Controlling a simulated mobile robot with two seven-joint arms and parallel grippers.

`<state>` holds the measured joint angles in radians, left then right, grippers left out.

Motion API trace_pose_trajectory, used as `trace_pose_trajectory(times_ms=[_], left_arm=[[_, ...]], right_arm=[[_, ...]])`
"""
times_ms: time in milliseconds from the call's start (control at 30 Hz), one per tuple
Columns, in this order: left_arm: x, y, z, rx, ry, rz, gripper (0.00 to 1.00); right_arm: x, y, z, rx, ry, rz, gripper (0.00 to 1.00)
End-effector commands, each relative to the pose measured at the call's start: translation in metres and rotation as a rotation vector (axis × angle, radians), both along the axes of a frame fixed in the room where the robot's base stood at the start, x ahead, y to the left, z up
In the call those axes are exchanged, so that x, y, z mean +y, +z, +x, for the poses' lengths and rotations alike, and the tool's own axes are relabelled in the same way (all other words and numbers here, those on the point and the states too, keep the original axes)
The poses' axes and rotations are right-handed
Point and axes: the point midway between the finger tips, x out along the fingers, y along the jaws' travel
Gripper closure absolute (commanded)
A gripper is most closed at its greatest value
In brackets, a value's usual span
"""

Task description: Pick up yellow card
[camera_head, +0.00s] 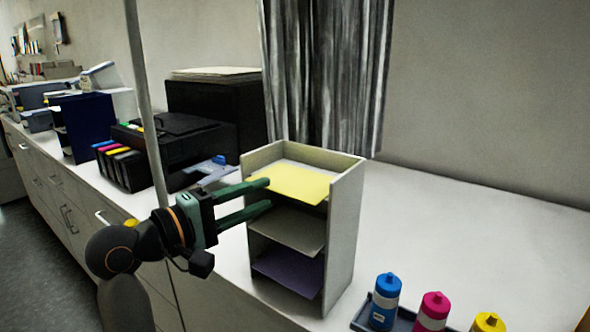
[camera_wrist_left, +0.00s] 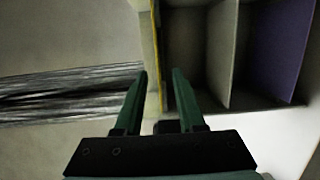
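The yellow card (camera_head: 293,184) lies on the top level of a grey three-level paper organizer (camera_head: 343,225), its front edge sticking out slightly. In the left wrist view the yellow card (camera_wrist_left: 155,45) shows edge-on as a thin strip. My left gripper (camera_head: 268,194) is at the front left of the organizer, with green fingers apart, one near the card's height and one lower. In the left wrist view my left gripper (camera_wrist_left: 160,78) has the card's edge line between its fingers; I cannot tell whether either finger touches it. My right gripper is not in view.
A grey-beige sheet (camera_head: 290,231) and a purple sheet (camera_head: 290,270) lie on the lower levels. A black printer (camera_head: 178,150) stands at the left. Blue (camera_head: 384,300), magenta (camera_head: 433,310) and yellow (camera_head: 488,322) bottles stand in front. The white counter at right is clear.

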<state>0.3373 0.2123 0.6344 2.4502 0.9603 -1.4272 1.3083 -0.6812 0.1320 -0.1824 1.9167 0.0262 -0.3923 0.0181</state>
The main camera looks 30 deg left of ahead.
Motion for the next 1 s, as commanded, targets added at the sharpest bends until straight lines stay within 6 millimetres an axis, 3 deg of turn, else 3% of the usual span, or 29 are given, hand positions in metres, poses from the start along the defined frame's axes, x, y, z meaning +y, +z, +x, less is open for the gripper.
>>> trace_pose_trajectory(times_ms=[167, 500, 767, 1000], left_arm=[[-0.004, 0.001, 0.011, 0.001, -0.002, -0.002, 0.61], [-0.017, 0.004, 0.053, 0.001, -0.003, -0.002, 0.61], [-0.017, 0.003, 0.055, 0.0, -0.001, 0.0, 0.61], [-0.017, 0.003, 0.055, 0.001, -0.001, 0.0, 0.87]], right_arm=[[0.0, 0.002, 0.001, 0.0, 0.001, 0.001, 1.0], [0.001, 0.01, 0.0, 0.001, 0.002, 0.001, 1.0], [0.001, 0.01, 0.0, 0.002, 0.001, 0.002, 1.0], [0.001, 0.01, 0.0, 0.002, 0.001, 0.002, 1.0]])
